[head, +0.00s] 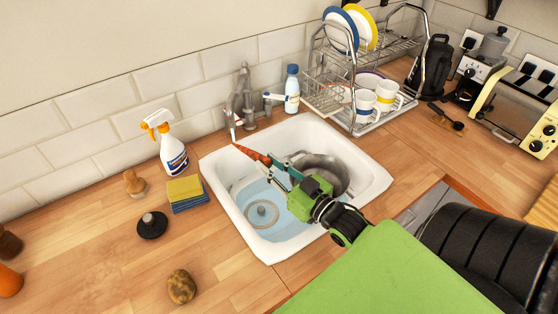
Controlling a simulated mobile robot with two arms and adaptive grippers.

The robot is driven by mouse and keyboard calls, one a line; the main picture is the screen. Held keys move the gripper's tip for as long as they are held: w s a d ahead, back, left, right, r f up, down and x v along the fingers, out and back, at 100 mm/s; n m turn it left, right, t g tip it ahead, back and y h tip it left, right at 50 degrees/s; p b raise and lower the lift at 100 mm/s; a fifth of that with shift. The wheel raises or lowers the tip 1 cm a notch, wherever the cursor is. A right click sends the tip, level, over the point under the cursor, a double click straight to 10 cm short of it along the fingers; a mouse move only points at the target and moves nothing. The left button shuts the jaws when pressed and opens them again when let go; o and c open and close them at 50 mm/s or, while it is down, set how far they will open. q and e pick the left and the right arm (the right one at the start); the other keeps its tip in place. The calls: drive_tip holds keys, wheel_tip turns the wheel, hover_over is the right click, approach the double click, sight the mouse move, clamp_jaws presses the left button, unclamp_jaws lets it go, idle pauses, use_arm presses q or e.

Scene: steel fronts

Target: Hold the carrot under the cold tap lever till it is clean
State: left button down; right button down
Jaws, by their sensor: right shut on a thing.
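The orange carrot (252,154) is tilted over the back left part of the white sink (262,247). My right gripper (277,169), green and grey, is shut on its thicker right end, and the narrow end points up left toward the tap. The grey metal tap (243,92) stands behind the sink's back rim. A lever with a blue mark (270,97) sticks out on its right side, and one with a red mark (236,121) is at its front left. I cannot tell whether water runs or whether the carrot carries dirt. My left gripper is not in view.
A steel pan (338,166) sits in the sink's right part, close to my gripper. A spray bottle (172,153), sponges (186,193) and a potato (181,286) are on the left counter. A white bottle (291,92) and a dish rack (352,124) stand behind right.

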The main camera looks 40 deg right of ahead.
sight(256, 153)
drive_tip(key=w, duration=0.1)
drive_tip(key=w+b, duration=0.1)
drive_tip(key=w, duration=0.2)
drive_tip(key=shift+a, duration=0.3)
drive_tip(key=shift+w+a+b, duration=0.15)
drive_tip(key=shift+w+b, duration=0.35)
drive_tip(key=shift+w, duration=0.65)
idle(1.1)
drive_tip(key=shift+s+p, duration=0.3)
drive_tip(key=shift+s, duration=0.2)
drive_tip(key=s+p, duration=0.1)
drive_tip(key=s, duration=0.2)
drive_tip(key=s+d+p, duration=0.1)
drive_tip(key=s, duration=0.3)
drive_tip(key=s+p, duration=0.1)
drive_tip(key=s, duration=0.2)
drive_tip(key=shift+s+d, duration=0.25)
drive_tip(key=shift+d, duration=0.05)
